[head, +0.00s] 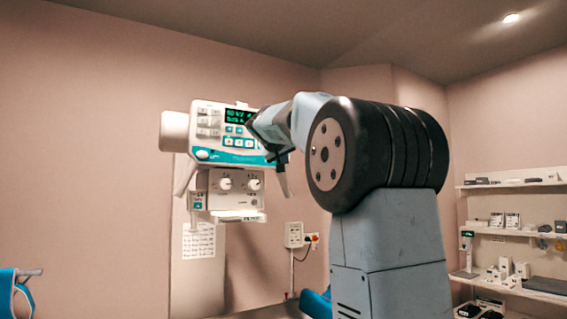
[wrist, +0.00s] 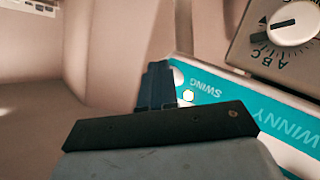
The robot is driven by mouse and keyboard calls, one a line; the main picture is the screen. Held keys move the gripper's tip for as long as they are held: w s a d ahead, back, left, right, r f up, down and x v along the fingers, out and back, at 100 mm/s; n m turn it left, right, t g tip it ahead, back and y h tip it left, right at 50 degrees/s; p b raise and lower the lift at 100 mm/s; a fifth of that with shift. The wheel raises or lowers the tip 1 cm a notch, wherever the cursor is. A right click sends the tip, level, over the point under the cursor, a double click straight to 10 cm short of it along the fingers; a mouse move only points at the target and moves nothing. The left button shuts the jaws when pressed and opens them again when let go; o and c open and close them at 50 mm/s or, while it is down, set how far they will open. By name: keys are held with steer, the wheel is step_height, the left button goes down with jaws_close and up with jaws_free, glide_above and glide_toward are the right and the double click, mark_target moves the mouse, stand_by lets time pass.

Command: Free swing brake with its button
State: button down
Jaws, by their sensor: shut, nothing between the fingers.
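The scanner's control unit (head: 215,122), with a green display, hangs by the wall in the head view. Its teal strip (wrist: 255,115) fills the right of the wrist view. There the word SWING stands beside a small bright white button or lamp (wrist: 189,95) and a white round spot (wrist: 178,77). My gripper (wrist: 157,70) is shut and empty, its dark fingertips at the strip's edge just left of these. Whether it touches the button I cannot tell. In the head view my arm's end covers the right part of the unit. The brake itself cannot be made out.
A box with two white knobs (head: 226,184) is under the unit; one knob (wrist: 292,22) shows in the wrist view. A paper notice (head: 199,241) hangs below. A wall socket (head: 294,235) with a cable is to the right. Shelves (head: 520,184) with small items stand far right.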

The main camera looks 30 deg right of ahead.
steer(key=shift+s, duration=0.8)
steer(key=s, duration=0.5)
steer(key=shift+d, duration=0.1)
stand_by(0.4)
stand_by(0.7)
steer(key=s+a+f+n+g+y, duration=0.1)
steer(key=s+a+f+y, duration=0.2)
steer(key=s+a+f, duration=0.3)
steer(key=s+a+f+n+g+y, duration=0.1)
steer(key=s+a+f, duration=0.6)
steer(key=s+f, duration=0.8)
steer(key=s+a+f+g+y, duration=0.3)
steer(key=s+f, duration=0.8)
steer(key=f, duration=0.8)
steer(key=a+y, duration=0.2)
steer(key=a, duration=0.1)
steer(key=shift+a+f+n+y, duration=0.25)
steer(key=shift+n+y, duration=0.05)
steer(key=shift+n, duration=0.1)
